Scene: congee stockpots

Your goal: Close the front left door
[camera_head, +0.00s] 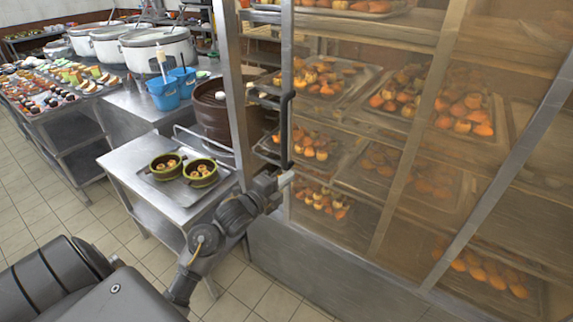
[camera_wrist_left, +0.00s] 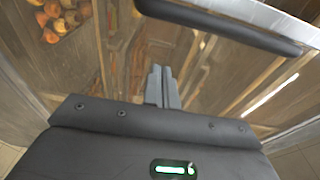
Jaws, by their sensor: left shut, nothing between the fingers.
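The glass-fronted cabinet (camera_head: 335,255) fills the right of the head view. A narrow metal door upright (camera_head: 287,45) with a dark vertical handle (camera_head: 287,125) stands at its left part; I cannot tell exactly how far open this front left door is. My left gripper (camera_head: 285,180) is shut and empty just below the handle's lower end; whether it touches the door is unclear. In the left wrist view the shut fingers (camera_wrist_left: 162,86) point toward the glass and shelves, and the dark handle (camera_wrist_left: 220,24) crosses above them. My right gripper is not in view.
Trays of orange food (camera_head: 320,80) fill the cabinet shelves. A steel table (camera_head: 130,165) with two green bowls on a tray stands left of the cabinet. A large brown pot (camera_head: 210,110), blue containers (camera_head: 163,95) and stockpots (camera_head: 155,50) stand behind. Tiled floor is free at left.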

